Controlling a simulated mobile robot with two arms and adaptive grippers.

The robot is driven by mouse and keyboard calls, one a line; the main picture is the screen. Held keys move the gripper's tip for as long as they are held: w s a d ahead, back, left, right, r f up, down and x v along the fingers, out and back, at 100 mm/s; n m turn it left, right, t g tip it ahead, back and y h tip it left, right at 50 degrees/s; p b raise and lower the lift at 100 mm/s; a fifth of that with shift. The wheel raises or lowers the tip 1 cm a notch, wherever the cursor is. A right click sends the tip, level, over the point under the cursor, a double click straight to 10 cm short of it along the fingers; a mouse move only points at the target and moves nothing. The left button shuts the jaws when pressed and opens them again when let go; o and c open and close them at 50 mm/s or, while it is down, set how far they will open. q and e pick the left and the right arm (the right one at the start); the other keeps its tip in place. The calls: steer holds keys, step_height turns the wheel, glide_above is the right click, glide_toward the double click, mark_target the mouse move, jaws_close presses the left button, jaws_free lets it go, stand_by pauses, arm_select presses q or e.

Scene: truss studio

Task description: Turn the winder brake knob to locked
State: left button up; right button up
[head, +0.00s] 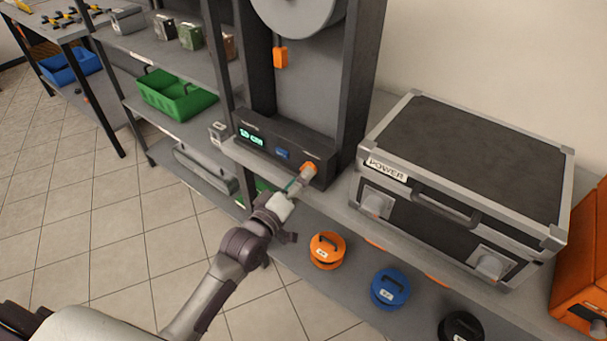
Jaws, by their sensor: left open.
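The winder (292,135) is a dark grey unit on the shelf, with a green lit display (251,137) and a small blue button (282,154). An orange knob (309,169), apparently the brake knob, is at the right end of its front. My left gripper (302,179) reaches up from below, open, with its fingertips at the knob. I cannot tell whether they touch it. The fingers partly cover the knob, and its setting cannot be read. My right gripper is not in view.
A large black case labelled POWER (462,165) stands just right of the winder. Orange (327,250), blue (390,289) and black (461,326) round items sit on the lower shelf. A green bin (176,96) is at left. The tiled floor at left is clear.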

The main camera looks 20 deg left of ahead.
arm_select(q)
steer(key=shift+x, duration=1.1)
steer(key=c, duration=1.1)
steer(key=shift+c, duration=0.2)
